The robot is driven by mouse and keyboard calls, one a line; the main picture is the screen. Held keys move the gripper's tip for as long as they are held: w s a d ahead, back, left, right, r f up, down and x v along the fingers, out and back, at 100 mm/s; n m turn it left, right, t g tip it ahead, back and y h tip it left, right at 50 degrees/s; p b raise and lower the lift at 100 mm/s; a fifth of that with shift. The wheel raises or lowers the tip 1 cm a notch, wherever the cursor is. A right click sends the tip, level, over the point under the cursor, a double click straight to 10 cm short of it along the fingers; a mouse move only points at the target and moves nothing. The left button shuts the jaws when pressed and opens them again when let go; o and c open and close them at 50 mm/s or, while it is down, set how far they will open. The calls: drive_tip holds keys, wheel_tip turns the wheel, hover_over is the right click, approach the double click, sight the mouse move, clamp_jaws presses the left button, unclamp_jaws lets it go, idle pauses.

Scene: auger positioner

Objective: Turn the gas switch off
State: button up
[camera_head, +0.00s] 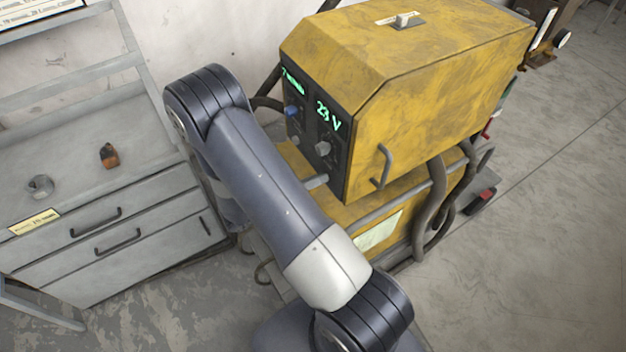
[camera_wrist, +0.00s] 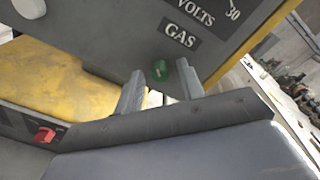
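The gas switch (camera_wrist: 159,71) is a small green rounded piece with a pale mark, below the "GAS" label (camera_wrist: 181,33) on the grey panel in the wrist view. My gripper (camera_wrist: 160,80) is open, one finger to the left of the switch and one to the right. I cannot tell whether either finger touches it. In the head view the panel is the dark front (camera_head: 319,140) of the yellow machine (camera_head: 420,75). My arm hides part of that area, and neither the gas switch nor my gripper can be made out there.
A grey drawer cabinet (camera_head: 85,190) stands at left. Hoses (camera_head: 437,200) and a handle (camera_head: 382,167) are at the machine's right side. A yellow lower surface (camera_wrist: 70,75) and a red piece (camera_wrist: 45,134) show at left in the wrist view.

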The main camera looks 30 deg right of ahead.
drive_tip(key=shift+o, duration=0.2)
drive_tip(key=a+r+b, duration=0.1)
drive_tip(key=a+b, duration=0.2)
drive_tip(key=a, duration=0.7)
drive_tip(key=shift+s+a, duration=0.2)
drive_tip(key=shift+a, duration=0.15)
drive_tip(key=shift+d, duration=0.1)
drive_tip(key=d+f+p, duration=0.1)
drive_tip(key=d+p, duration=0.2)
drive_tip(key=d, duration=0.7)
drive_tip(key=shift+w+d, duration=0.2)
drive_tip(key=shift+d, duration=0.1)
drive_tip(key=shift+a, duration=0.15)
